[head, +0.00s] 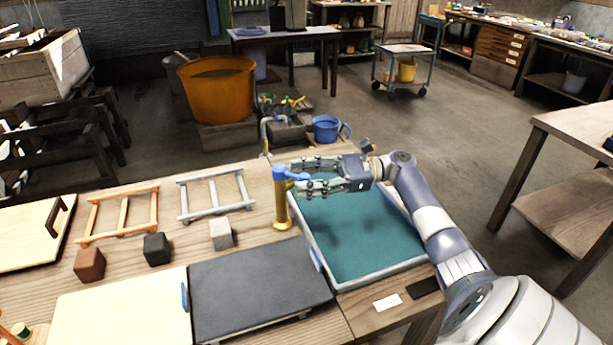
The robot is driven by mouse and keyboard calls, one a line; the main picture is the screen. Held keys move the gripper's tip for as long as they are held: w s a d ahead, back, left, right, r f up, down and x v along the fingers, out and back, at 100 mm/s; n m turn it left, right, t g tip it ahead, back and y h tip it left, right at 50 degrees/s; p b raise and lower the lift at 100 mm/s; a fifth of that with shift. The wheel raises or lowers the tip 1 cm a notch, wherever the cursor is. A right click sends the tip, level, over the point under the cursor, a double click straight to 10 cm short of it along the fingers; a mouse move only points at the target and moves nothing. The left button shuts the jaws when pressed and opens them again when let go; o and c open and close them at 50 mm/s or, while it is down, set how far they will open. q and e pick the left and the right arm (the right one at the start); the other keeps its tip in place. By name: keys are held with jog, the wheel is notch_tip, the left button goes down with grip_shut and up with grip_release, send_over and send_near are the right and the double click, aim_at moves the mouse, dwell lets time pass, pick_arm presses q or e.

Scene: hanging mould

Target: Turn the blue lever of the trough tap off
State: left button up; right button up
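The trough tap (282,211) is a brass-coloured post standing upright at the left edge of the trough. Its blue lever (281,172) sits on top and points to the right. The trough (375,277) has a pale rim and teal water inside. My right gripper (299,177) reaches in from the right, above the water. Its two fingers are spread, one above and one below the lever's end in the picture. I cannot tell whether they touch it. My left gripper is not in view.
A dark grey slab (255,285) and a cream board (125,312) lie left of the trough. Small blocks and two frames, orange (122,213) and grey (214,193), lie behind them.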

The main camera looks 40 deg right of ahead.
jog(key=shift+s+d+r, duration=0.1)
jog(key=shift+s+d, duration=0.05)
jog(key=shift+d, duration=0.25)
jog(key=v, duration=1.1)
jog(key=shift+s+d, duration=0.1)
jog(key=shift+s, duration=0.05)
